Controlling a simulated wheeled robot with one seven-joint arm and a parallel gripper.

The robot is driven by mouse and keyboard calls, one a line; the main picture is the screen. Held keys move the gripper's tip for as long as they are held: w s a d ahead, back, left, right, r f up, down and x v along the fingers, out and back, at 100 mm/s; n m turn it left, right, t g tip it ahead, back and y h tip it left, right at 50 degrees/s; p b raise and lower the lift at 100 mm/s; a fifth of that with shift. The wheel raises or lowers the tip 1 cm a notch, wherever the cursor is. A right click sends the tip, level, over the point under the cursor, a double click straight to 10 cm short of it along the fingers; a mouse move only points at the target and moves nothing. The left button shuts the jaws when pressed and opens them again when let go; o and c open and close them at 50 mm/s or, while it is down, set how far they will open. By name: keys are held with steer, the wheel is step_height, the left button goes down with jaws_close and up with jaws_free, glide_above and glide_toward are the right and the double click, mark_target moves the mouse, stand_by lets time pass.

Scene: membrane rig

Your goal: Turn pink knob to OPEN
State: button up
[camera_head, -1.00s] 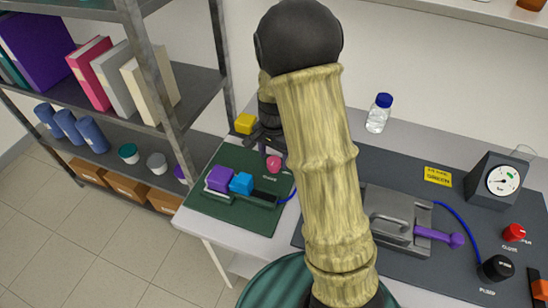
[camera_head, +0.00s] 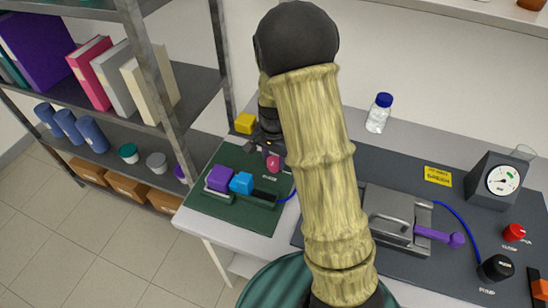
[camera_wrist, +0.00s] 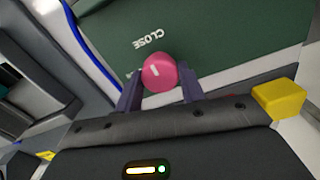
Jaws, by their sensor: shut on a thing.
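The pink knob (camera_head: 273,163) stands on the green board (camera_head: 235,215) at the left end of the bench. In the wrist view the pink knob (camera_wrist: 160,72) is round with a short pale mark on its top, and it sits between the two dark fingers of my gripper (camera_wrist: 159,88). The fingers are closed on its sides. The word CLOSE (camera_wrist: 147,40) is printed on the board beside the knob. I cannot read an OPEN label in either view. My gripper (camera_head: 266,146) comes down from above and behind the knob in the head view.
Purple (camera_head: 219,178) and blue (camera_head: 241,182) blocks stand in front of the knob. A yellow block (camera_head: 245,123) is close behind my gripper. To the right are a metal device with a purple handle (camera_head: 438,236), a gauge (camera_head: 500,179) and a bottle (camera_head: 379,113). A shelf (camera_head: 165,95) is at left.

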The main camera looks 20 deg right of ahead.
steer(key=shift+n, duration=0.4)
steer(key=n, duration=0.8)
steer(key=shift+p, duration=0.4)
steer(key=n+p, duration=0.1)
steer(key=n, duration=0.3)
steer(key=shift+w+r, duration=0.1)
steer(key=shift+n+p, duration=0.75)
steer(key=shift+n, duration=1.75)
steer(key=o, duration=1)
